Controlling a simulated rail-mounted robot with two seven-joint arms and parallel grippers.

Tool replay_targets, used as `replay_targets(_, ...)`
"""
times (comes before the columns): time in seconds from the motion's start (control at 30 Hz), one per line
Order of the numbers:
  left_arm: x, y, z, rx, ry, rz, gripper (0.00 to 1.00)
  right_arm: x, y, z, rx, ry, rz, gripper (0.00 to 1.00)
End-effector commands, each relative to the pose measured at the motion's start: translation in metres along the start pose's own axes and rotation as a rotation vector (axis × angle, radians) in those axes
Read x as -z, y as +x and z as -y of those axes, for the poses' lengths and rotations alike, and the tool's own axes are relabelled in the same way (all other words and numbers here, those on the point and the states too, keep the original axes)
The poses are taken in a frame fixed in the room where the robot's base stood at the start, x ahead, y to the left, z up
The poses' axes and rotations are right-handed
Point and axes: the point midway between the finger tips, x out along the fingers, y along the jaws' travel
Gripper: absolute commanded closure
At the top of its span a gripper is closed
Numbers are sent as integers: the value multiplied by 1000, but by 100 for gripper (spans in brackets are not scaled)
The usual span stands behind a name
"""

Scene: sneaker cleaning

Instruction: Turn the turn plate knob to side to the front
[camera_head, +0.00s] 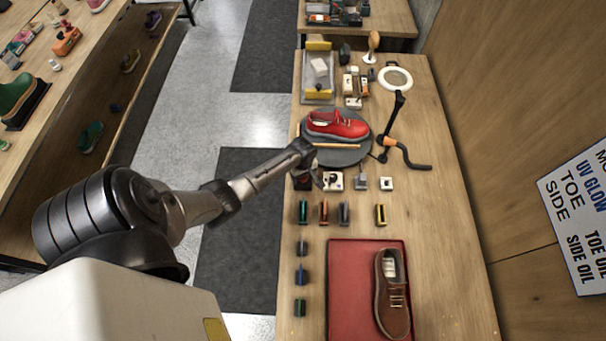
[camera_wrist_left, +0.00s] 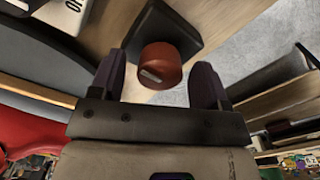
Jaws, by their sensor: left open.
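The turn plate knob (camera_wrist_left: 160,66) is a red-brown round knob with a pale pointer mark, mounted on a dark square base (camera_wrist_left: 163,35). In the left wrist view it sits between the two fingers of my open left gripper (camera_wrist_left: 162,82), and I cannot tell whether they touch it. In the head view my left gripper (camera_head: 310,165) is at the table's left edge, in front of the turn plate, and hides most of the knob. The grey round turn plate (camera_head: 345,156) carries a red sneaker (camera_head: 337,125), lying sideways. My right gripper is not in view.
A ring lamp (camera_head: 395,78) on a black stand is right of the plate. Small blocks (camera_head: 324,212) stand in rows nearer on the table. A red mat (camera_head: 350,290) holds a brown shoe (camera_head: 392,295). A tray (camera_head: 319,92) stands behind the plate.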

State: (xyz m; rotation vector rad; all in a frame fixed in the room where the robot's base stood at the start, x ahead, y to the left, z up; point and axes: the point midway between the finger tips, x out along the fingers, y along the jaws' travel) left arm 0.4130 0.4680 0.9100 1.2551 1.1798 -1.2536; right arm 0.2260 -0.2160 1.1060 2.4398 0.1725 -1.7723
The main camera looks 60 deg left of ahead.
Motion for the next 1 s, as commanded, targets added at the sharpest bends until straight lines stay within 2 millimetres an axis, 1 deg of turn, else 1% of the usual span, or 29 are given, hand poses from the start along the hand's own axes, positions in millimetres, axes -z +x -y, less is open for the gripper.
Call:
replay_targets(0.2, 0, 0, 0, 0, 0, 0, 30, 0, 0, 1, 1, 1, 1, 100)
replay_targets(0.7, 0, 0, 0, 1, 0, 0, 78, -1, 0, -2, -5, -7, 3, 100)
replay_targets(0.73, 0, 0, 0, 1, 0, 0, 80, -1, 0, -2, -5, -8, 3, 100)
replay_targets(1.0, 0, -2, 0, 2, 44, 1, 80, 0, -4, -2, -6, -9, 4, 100)
